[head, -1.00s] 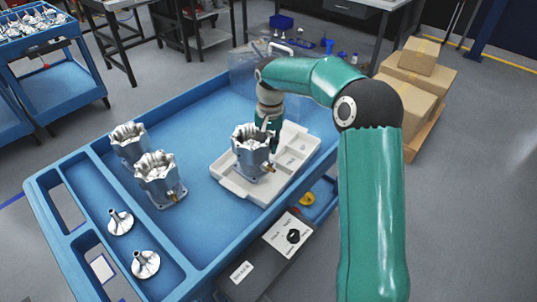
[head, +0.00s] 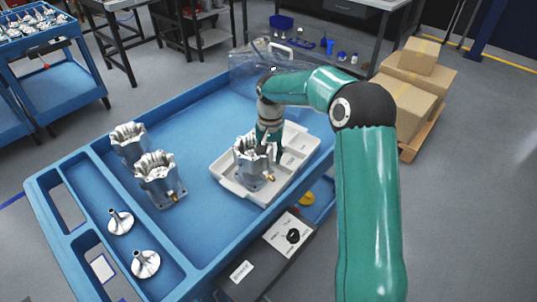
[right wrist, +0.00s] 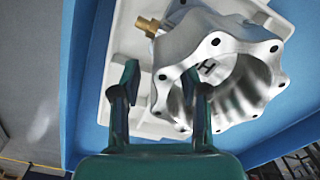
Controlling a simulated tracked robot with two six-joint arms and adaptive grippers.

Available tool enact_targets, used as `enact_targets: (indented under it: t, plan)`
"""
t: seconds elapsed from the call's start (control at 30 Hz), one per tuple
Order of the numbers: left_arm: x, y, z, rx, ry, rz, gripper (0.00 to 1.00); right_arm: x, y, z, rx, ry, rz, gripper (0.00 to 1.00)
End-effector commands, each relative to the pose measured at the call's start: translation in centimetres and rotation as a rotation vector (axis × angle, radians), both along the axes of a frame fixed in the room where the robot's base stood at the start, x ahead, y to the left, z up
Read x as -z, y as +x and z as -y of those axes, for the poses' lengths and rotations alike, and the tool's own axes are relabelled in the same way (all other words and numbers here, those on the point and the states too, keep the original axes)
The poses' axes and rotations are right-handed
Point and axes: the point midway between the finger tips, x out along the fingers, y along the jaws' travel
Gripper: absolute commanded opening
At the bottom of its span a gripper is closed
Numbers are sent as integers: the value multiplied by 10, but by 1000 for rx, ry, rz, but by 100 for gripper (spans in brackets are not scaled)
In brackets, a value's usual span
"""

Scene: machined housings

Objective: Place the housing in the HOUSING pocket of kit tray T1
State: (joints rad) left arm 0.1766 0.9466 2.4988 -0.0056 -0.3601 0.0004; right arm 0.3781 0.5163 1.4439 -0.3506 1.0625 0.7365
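The grey metal housing (head: 253,160) stands upright in the larger front-left pocket of the white kit tray (head: 228,182). In the right wrist view, a letter H shows through the bore of the housing (right wrist: 235,85). I cannot tell if its base sits fully flat. My right gripper (head: 268,146) is at the housing's rim. In the right wrist view, its fingers (right wrist: 160,85) are apart, one over the bore side and one outside the wall, with a gap between the outer finger and the wall. My left gripper is not in view.
Two more housings (head: 160,180) stand on the blue cart (head: 205,120) left of the tray. Two flanged metal parts (head: 145,264) lie in the cart's left compartment. A clear bin (head: 262,62) is at the far end. The cart's middle is clear.

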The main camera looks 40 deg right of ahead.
Motion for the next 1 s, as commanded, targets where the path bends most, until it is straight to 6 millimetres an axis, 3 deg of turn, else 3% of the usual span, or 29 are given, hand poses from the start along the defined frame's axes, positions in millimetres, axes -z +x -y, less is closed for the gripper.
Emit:
enact_targets:
  t: [0.37,0.8,1.0]
  plan:
    - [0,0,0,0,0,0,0,-13,1,0,-1,-1,2,44]
    - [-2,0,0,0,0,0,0,-96,0,0,-2,-1,4,44]
    - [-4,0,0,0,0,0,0,-118,-1,0,-2,-1,1,44]
